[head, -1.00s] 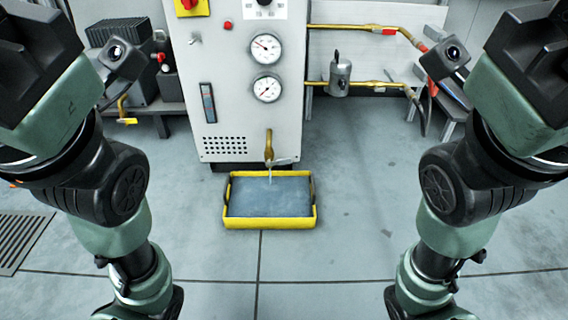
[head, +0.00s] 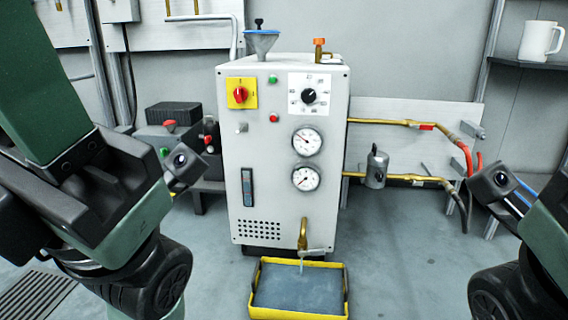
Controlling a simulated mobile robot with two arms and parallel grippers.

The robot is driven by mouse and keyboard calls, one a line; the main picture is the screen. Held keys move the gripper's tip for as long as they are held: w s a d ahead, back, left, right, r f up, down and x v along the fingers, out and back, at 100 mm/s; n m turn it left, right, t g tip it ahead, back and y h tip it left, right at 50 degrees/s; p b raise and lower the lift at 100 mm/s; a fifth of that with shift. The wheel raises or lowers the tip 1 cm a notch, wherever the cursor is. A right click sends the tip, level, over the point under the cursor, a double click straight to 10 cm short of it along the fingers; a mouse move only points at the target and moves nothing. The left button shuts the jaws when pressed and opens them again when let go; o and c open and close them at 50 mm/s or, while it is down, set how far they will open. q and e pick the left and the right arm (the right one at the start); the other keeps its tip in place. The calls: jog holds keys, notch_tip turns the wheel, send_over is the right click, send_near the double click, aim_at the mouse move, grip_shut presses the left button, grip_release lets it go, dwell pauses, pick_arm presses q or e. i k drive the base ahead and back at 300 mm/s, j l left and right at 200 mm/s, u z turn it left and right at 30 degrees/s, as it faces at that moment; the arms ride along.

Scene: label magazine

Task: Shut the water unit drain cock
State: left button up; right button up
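The water unit (head: 270,190) is a light grey cabinet standing in the middle of the head view. Its brass drain cock (head: 303,232) sticks out low on the front, right of the vent holes. A pale lever (head: 315,251) at the cock lies roughly level, pointing right. A thin pale streak, looking like water, runs down below the cock to the yellow-rimmed tray (head: 297,313). My two arms show at the left and right edges, both well apart from the cock. The fingers of neither gripper can be seen.
The front carries a red-and-yellow switch (head: 240,93), a black dial (head: 309,96) and two gauges (head: 307,142). A blue funnel (head: 261,42) stands on top. Brass pipes (head: 390,122) run off right. A white mug (head: 540,40) sits on a shelf (head: 530,66). Floor beside the tray is clear.

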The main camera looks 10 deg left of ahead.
aim_at(318, 251)
jog(key=i+j+u, duration=0.15)
jog(key=j, duration=0.2)
jog(key=i+j+u, duration=0.15)
jog(key=j, duration=0.2)
jog(key=i+j+u, duration=0.15)
jog(key=j, duration=0.2)
jog(key=i, duration=0.05)
